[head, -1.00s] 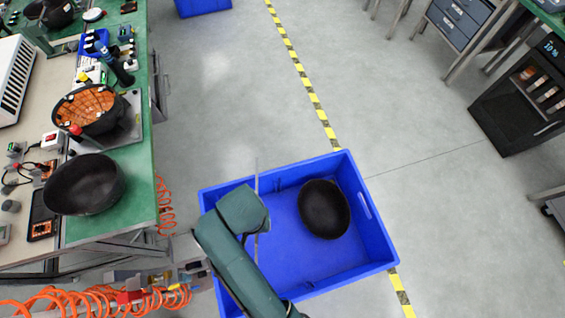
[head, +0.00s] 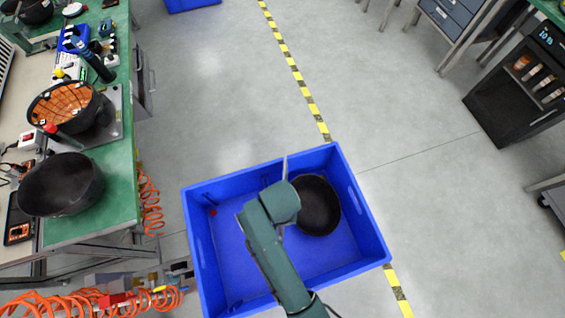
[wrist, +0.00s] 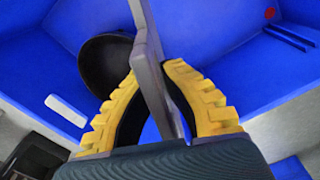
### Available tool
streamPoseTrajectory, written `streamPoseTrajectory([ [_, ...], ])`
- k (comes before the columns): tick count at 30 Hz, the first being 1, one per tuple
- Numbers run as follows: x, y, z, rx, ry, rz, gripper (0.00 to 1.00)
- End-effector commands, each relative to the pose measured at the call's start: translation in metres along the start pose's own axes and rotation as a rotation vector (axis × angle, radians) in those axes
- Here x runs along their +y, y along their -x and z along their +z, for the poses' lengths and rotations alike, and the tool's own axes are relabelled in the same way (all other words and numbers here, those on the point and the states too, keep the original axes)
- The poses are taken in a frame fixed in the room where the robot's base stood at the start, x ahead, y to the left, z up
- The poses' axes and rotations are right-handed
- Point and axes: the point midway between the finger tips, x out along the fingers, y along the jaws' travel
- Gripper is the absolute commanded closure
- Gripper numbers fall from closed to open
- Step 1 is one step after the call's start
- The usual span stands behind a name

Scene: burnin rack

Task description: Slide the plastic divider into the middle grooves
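The grey plastic divider (head: 285,168) shows in the head view as a thin upright strip beside the end of my arm. In the wrist view the divider (wrist: 145,35) is nearly edge-on between the yellow fingers of my gripper (wrist: 154,68), which is shut on it. My gripper is over the blue crate (head: 350,178), left of the black bowl (head: 320,207) in the head view. A pair of dark ribs (wrist: 288,38) shows on the crate in the wrist view. My arm hides the crate's middle and the divider's lower part in the head view.
Orange coiled hoses (head: 150,205) hang near the crate. Open floor (head: 235,90) lies beyond it. The black bowl takes up the crate's right part.

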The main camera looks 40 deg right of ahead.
Motion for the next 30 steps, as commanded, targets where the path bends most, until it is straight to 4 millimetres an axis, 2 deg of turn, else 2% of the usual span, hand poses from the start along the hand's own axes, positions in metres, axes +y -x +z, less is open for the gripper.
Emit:
streamPoseTrajectory([
  [1,0.0,-0.019,0.001,-0.004,0.001,0.003,1.0],
  [7,0.0,-0.077,0.0,-0.002,0.001,0.001,1.0],
  [9,0.0,-0.092,0.0,-0.001,0.001,0.001,1.0],
  [14,-0.001,-0.111,0.0,0.001,0.001,0.0,1.0],
  [18,0.0,-0.138,0.0,-0.001,0.001,0.001,1.0],
  [22,-0.001,-0.151,-0.001,0.002,0.001,-0.001,1.0],
  [30,-0.001,-0.151,0.0,0.001,0.001,-0.001,1.0],
])
